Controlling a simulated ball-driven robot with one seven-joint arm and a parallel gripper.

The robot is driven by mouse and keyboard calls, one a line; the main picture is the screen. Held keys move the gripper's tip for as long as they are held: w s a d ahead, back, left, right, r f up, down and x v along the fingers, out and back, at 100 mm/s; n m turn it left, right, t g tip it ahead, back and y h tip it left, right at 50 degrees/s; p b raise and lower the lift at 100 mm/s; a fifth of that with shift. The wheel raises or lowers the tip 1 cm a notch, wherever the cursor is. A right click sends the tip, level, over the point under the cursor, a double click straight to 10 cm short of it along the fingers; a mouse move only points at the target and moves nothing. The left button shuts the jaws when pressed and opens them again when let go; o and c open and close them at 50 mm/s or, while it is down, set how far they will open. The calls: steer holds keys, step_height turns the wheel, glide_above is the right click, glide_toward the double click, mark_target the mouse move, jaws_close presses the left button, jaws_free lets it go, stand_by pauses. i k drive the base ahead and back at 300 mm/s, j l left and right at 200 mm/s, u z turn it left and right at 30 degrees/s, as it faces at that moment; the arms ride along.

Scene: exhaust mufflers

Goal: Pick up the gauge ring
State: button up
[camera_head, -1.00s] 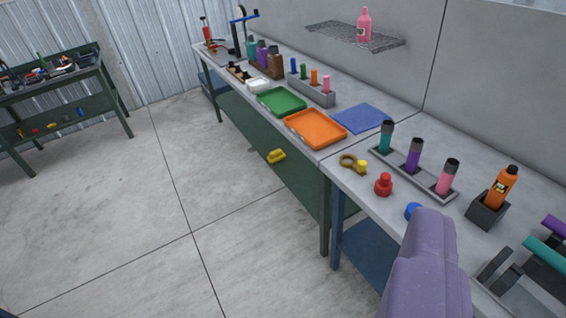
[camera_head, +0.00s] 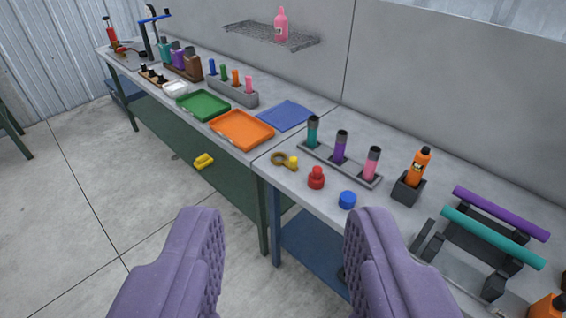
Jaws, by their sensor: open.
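The gauge ring looks to be the small brass ring (camera_head: 279,158) lying flat near the left front edge of the near workbench. A small yellow knob-like piece (camera_head: 293,162) sits at its right side; I cannot tell whether they touch. My gripper (camera_head: 284,222) is open and empty, with its two purple fingers wide apart at the bottom of the view. It is in front of the bench, and the ring appears beyond and above the gap between the fingers.
A red knob-shaped piece (camera_head: 316,178) and a blue cap (camera_head: 347,200) stand right of the ring. Behind is a grey rack (camera_head: 318,157) with three capped cylinders. An orange bottle (camera_head: 420,165) in a dark holder and a tube stand (camera_head: 480,245) are further right. An orange tray (camera_head: 242,142) is left.

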mark_target(292, 165)
steer(key=i, duration=0.6)
steer(key=i+j+z, duration=0.15)
steer(key=i, duration=0.5)
steer(key=i+j, duration=0.1)
steer(key=i, duration=0.5)
steer(key=i+j+z, duration=0.1)
steer(key=i, duration=0.55)
